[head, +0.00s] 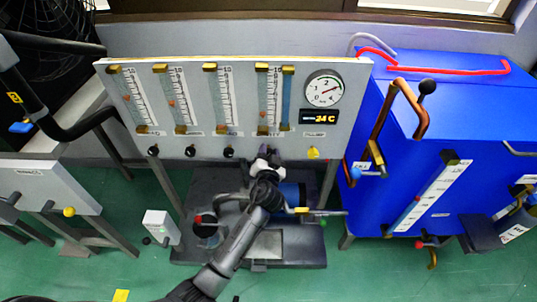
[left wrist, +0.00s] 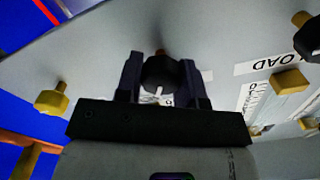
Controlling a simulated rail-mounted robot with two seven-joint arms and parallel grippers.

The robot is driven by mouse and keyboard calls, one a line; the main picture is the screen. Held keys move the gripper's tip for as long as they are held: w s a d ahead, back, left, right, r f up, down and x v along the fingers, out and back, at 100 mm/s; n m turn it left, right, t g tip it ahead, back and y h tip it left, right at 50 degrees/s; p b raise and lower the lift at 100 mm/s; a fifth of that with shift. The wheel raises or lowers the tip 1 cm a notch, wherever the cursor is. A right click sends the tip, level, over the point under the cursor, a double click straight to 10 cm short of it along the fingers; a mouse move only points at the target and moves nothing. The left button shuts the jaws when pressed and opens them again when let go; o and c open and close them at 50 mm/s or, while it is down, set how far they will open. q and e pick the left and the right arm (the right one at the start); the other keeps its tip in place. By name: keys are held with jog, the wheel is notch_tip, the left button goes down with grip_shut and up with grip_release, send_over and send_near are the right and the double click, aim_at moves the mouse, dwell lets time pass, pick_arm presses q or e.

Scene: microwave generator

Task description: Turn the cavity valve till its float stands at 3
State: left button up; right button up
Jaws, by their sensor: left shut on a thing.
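A pale upright panel (head: 245,145) carries a row of flow tubes with scales and black knobs below them. My left gripper (head: 265,160) reaches up to the knob under the rightmost scaled tube (head: 265,100). In the left wrist view the gripper (left wrist: 160,82) is shut on a black knob (left wrist: 160,72), with one finger on each side. The knob's label is mostly hidden by the gripper, so I cannot read whether it says cavity. The float in that tube is too small to read against the scale. My right gripper is not in view.
Other black knobs (head: 228,152) stand left of the held one. A yellow knob (head: 313,153) is to its right, below a round gauge (head: 324,89) and a digital display (head: 319,117). A blue cabinet (head: 450,100) with copper piping (head: 381,110) stands at the right.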

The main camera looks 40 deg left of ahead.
pick_arm(q)
jog(key=o, duration=0.9)
jog(key=shift+o, duration=0.2)
jog(key=shift+s+d, duration=0.15)
jog(key=p+v, duration=0.3)
jog(key=v, duration=1)
jog(key=shift+s+d+p, duration=0.15)
jog(key=shift+p, duration=0.25)
